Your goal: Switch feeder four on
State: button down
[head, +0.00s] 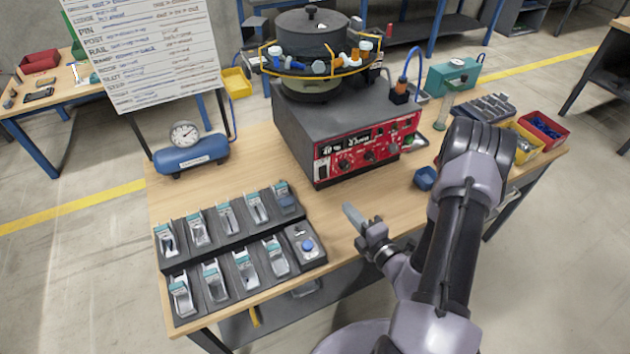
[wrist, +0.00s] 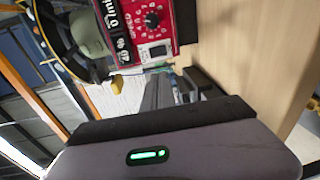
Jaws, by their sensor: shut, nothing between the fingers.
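The bowl feeder (head: 312,45) stands at the back of the table on a dark box with a red control panel (head: 352,166). The panel carries several dark knobs; its printing is too small to read. In the wrist view the panel (wrist: 133,12) shows a dial and a small white-framed part (wrist: 154,53) at its lower end, which looks like a switch. Its position is unclear. My gripper (head: 347,211) is shut and empty above the table, in front of the panel and apart from it. Its fingers (wrist: 160,90) point toward the panel in the wrist view.
Two dark racks (head: 232,238) with several labelled pieces lie at the front left. A blue tank with a gauge (head: 190,152) and a whiteboard (head: 155,50) stand behind them. A small blue bin (head: 426,178) is right of the panel. Wood between racks and panel is clear.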

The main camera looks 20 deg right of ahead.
aim_at(324, 177)
jog(key=shift+s+d+f+m+h, duration=0.3)
jog(key=shift+d+f+m, duration=0.15)
jog(key=shift+f+m, duration=0.1)
jog(key=shift+w, duration=0.1)
jog(key=w+b, duration=0.1)
jog(key=w, duration=0.3)
jog(key=w+f+b, duration=0.1)
jog(key=w, duration=0.4)
jog(key=w+b, duration=0.1)
jog(key=w, duration=0.3)
jog(key=shift+w+a+f, duration=0.3)
jog(key=shift+w+f, duration=0.05)
jog(key=shift+w, duration=0.05)
